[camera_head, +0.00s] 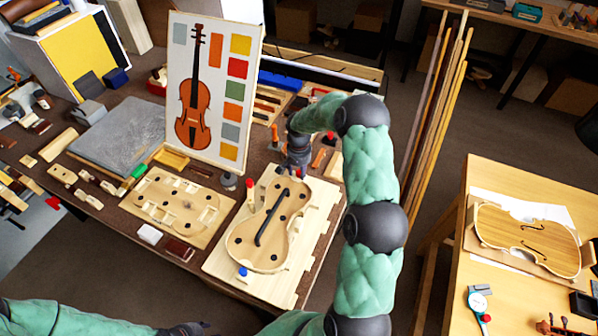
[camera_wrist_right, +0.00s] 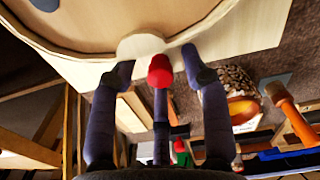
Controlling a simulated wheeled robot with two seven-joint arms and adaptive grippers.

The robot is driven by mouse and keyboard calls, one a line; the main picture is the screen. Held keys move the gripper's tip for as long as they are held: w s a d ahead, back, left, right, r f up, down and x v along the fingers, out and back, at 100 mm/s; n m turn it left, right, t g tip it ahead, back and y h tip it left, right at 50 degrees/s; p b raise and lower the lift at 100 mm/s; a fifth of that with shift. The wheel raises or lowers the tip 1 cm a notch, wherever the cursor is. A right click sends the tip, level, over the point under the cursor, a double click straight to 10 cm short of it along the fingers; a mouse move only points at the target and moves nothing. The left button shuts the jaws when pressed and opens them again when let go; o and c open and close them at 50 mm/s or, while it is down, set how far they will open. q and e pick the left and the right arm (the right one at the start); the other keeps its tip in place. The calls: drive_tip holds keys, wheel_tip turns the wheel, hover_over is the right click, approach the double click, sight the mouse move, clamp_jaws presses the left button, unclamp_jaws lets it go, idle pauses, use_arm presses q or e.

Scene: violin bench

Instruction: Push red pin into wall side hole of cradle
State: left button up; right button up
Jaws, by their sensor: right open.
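The pale wooden cradle (camera_head: 222,262) carries a violin-shaped form (camera_head: 245,240) with dark holes. My right gripper (camera_head: 297,170) is over its far, wall-side end. In the right wrist view the right gripper (camera_wrist_right: 160,75) has its fingers spread, with a red-headed pin (camera_wrist_right: 160,70) between them, close to the cradle's edge (camera_wrist_right: 255,30). I cannot tell how deep the pin sits. A red-topped upright piece (camera_head: 250,184) stands at the cradle's left edge; a blue pin (camera_head: 242,271) sits at its near left. My left gripper (camera_head: 185,329) is partly visible at the bottom edge, its jaws unclear.
A violin picture board (camera_head: 213,85) stands behind and left of the cradle. A wooden mould board (camera_head: 178,205) lies to the left. An orange-handled tool (camera_head: 275,136) stands near my right gripper. Tall wooden strips (camera_head: 440,110) rise at the right, near my right arm.

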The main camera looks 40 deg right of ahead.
sight(299, 172)
wheel_tip(299, 172, up, 12)
idle(0.6)
idle(0.9)
